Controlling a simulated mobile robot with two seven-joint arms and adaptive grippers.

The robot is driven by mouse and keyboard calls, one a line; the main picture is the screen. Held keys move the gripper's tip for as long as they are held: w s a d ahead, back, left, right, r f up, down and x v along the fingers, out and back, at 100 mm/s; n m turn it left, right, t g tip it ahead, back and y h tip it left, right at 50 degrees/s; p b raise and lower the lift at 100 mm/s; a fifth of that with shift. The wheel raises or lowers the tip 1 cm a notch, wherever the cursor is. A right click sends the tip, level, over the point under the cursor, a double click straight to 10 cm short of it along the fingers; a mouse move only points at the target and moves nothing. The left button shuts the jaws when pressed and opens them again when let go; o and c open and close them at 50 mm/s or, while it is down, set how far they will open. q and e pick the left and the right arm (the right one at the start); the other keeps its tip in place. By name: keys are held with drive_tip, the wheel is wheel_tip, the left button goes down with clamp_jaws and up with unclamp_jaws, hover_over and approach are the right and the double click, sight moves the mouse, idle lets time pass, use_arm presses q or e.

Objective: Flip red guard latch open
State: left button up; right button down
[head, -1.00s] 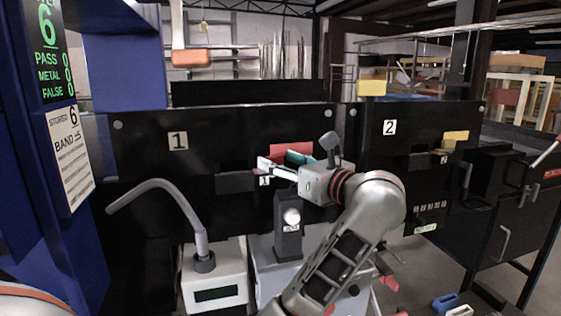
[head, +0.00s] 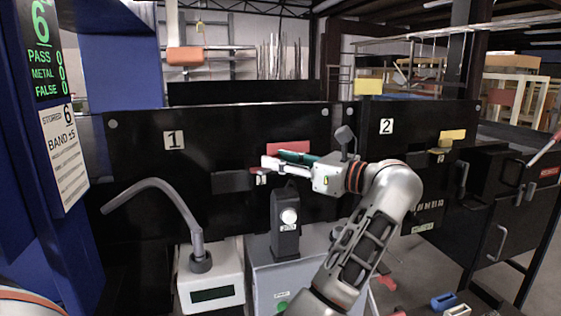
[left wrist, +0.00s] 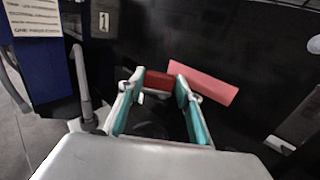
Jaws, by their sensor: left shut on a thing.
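The red guard latch shows in the left wrist view as a dark red block (left wrist: 158,81) between my left gripper's fingertips (left wrist: 157,84). A lighter red panel (left wrist: 203,84) lies just behind and to the right of it. In the head view that red panel (head: 288,148) sits on the black front of station 1. My left gripper (head: 278,163) reaches it from the right, with its teal-padded fingers closed in on the latch. The fingers hide most of the latch in the head view. My right gripper is not in view.
Station 2's black panel (head: 387,150) is to the right. A blue column with a display (head: 45,50) rises at the left.

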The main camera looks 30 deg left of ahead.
use_arm(q)
drive_tip(key=o, duration=1.1)
drive_tip(key=shift+a, duration=0.1)
